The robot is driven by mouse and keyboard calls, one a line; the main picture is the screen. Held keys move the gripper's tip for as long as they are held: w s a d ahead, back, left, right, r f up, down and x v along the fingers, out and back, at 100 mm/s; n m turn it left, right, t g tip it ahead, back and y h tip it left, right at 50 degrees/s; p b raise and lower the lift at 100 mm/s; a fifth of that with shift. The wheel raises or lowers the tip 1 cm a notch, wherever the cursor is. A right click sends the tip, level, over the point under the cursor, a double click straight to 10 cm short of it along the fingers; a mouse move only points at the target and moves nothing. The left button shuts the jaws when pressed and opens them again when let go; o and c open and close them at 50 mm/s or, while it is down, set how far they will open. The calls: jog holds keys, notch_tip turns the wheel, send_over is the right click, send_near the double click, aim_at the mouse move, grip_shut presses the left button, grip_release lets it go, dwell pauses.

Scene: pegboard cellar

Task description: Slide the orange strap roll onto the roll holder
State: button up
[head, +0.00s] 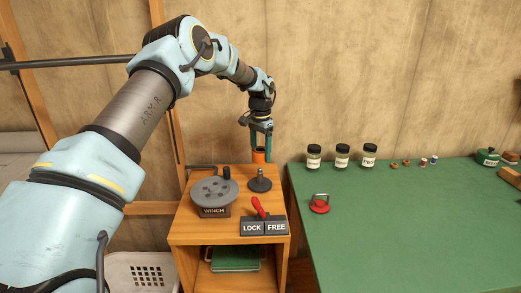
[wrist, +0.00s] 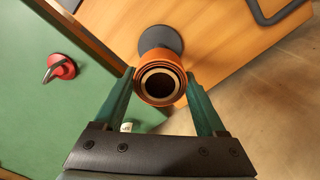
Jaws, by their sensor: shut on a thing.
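The orange strap roll (head: 259,157) is held between the fingertips of my gripper (head: 261,146), its hole facing the wrist camera. The roll holder (head: 260,184), a dark round base with a short upright peg, stands on the wooden cabinet top. In the head view the roll appears just above and behind the peg, apart from it. In the wrist view the roll (wrist: 160,97) is between the green fingers of my gripper (wrist: 160,84). The holder's base (wrist: 160,37) shows beyond the roll, partly covered by it. The peg is not clearly visible there.
A grey winch disc (head: 213,190) stands left of the holder. A red-handled lever (head: 258,208) with a LOCK/FREE plate is in front. The green bench (head: 400,230) at right carries a red clamp-like piece (head: 320,206) and several jars.

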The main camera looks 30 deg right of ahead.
aim_at(260, 169)
jog(key=shift+f+b, duration=1.55)
jog(key=shift+f, duration=1.9)
jog(key=shift+f, duration=0.35)
jog(key=shift+f+b, duration=0.55)
jog(key=shift+f, duration=0.2)
jog(key=o, duration=1.3)
notch_tip(260, 169, up, 11)
jog(key=b, duration=0.2)
jog(key=shift+a+f+b, duration=0.1)
jog(key=shift+b, duration=0.25)
